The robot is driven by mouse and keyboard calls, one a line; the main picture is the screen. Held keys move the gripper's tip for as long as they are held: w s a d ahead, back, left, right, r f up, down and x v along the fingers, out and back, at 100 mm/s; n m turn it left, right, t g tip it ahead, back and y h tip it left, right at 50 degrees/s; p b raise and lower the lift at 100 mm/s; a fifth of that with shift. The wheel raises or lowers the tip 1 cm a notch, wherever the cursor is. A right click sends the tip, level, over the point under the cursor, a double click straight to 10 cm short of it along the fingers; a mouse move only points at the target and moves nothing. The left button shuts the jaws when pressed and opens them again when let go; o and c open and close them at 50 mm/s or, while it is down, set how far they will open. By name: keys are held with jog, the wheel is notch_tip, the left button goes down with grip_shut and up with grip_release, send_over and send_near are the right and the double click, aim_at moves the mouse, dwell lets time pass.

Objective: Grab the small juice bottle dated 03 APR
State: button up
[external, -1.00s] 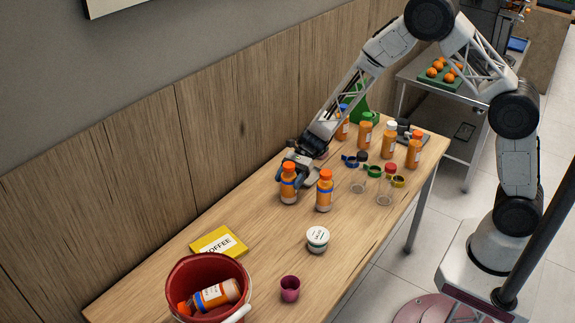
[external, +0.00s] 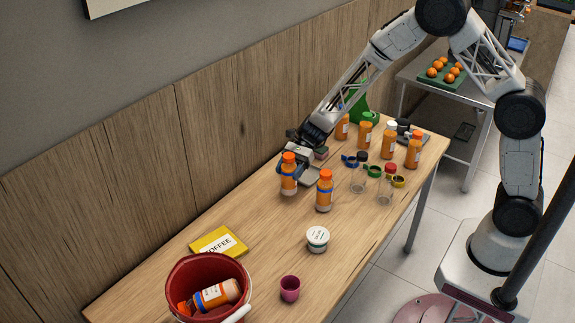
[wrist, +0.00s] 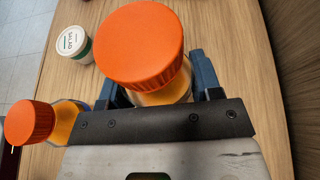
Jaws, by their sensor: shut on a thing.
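My gripper (external: 290,172) is shut on an orange-capped juice bottle (external: 289,178), which it holds upright, seemingly just above the table. In the wrist view the bottle's orange cap (wrist: 140,45) fills the space between my blue fingers. A second, similar orange-capped bottle (external: 324,192) stands close by to the right; its cap (wrist: 30,122) shows at the left of the wrist view. Another bottle (external: 217,295) lies in the red bucket (external: 210,265). The date print on the labels is too small to read.
Several other juice bottles (external: 389,145) stand toward the table's far end, beside clear capped bottles (external: 386,188) and coloured rings. A white-lidded tub (external: 317,237), yellow coffee box (external: 220,243) and purple cup (external: 290,288) stand nearer. The wooden wall (external: 230,140) runs along the table's left edge.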

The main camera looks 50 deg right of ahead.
aim_at(289, 155)
jog(key=shift+r, duration=3.1)
